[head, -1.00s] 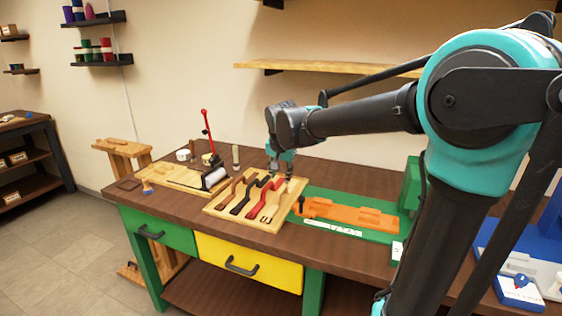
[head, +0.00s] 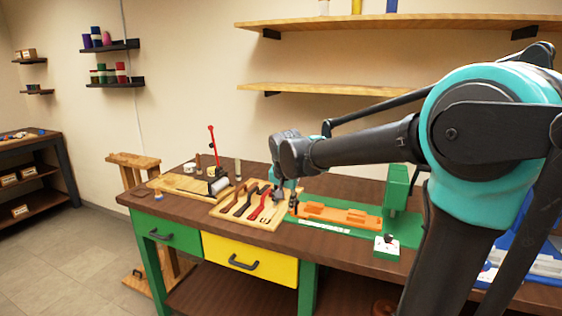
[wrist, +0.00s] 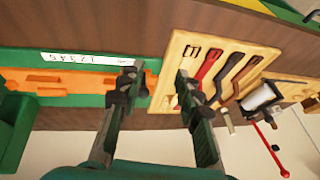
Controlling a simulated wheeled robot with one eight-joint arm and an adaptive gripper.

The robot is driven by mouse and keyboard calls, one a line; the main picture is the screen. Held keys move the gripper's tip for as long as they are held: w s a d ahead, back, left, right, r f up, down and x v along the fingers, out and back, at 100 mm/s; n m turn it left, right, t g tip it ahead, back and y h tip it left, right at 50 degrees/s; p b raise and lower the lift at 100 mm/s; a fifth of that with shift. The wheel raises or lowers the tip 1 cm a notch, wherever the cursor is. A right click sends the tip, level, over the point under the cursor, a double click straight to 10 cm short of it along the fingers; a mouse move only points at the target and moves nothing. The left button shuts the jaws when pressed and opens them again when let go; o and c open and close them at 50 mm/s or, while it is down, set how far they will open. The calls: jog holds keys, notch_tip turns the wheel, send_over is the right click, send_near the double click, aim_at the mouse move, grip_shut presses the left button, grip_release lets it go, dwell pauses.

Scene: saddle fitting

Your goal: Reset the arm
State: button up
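My arm reaches in from the right in the head view, and my gripper (head: 286,190) hangs over the bench near the right edge of the wooden strap board. In the wrist view my gripper (wrist: 158,88) shows two fingers well apart with nothing between them. The fingers lie over the gap between the orange fixture (wrist: 60,84) and the strap board (wrist: 237,55). The strap board holds several dark, brown and red straps, and it also shows in the head view (head: 228,214). Part of the board is hidden behind my gripper in the head view.
The workbench (head: 340,243) has green and yellow drawers. A green base with an orange block (head: 340,216) and a green upright (head: 395,190) stand right of the board. A roller device with a red lever (head: 212,150) stands left. Shelves (head: 340,90) hang on the wall behind.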

jog(key=s+d+f+n, duration=0.2)
jog(key=s+d+f, duration=0.6)
jog(key=s+d, duration=0.1)
jog(key=s+d+f+n, duration=0.2)
jog(key=s+d+f, duration=0.6)
jog(key=s, duration=0.4)
jog(key=shift+s+d+f+n+g, duration=0.3)
jog(key=shift+d+f+g, duration=0.1)
jog(key=shift+f, duration=0.35)
